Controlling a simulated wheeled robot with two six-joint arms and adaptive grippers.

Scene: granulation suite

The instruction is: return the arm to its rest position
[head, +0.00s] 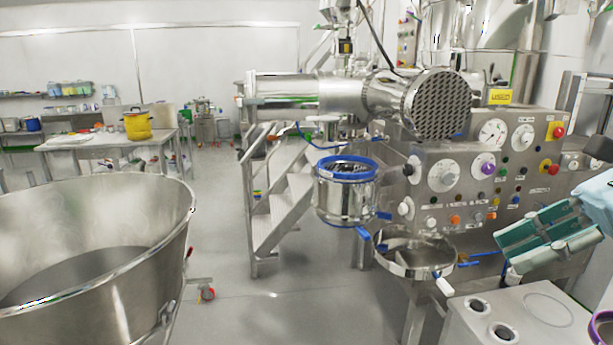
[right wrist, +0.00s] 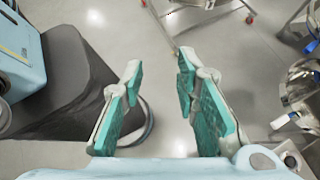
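My right gripper (head: 512,248) comes in from the right edge of the head view, with teal pads and a pale blue body. It is in front of the control panel (head: 470,185) and above a white cabinet top (head: 525,310). In the right wrist view the same gripper (right wrist: 158,72) is open. Its two fingers stand apart with only grey floor showing between them, so it holds nothing. My left gripper is in neither view.
A large steel bowl (head: 175,215) fills the lower left. A blue-rimmed steel vessel (head: 345,200) and a steel basin (head: 415,262) stand out from the machine. Steel steps (head: 280,215) are behind. Grey floor (head: 270,310) lies open between bowl and machine.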

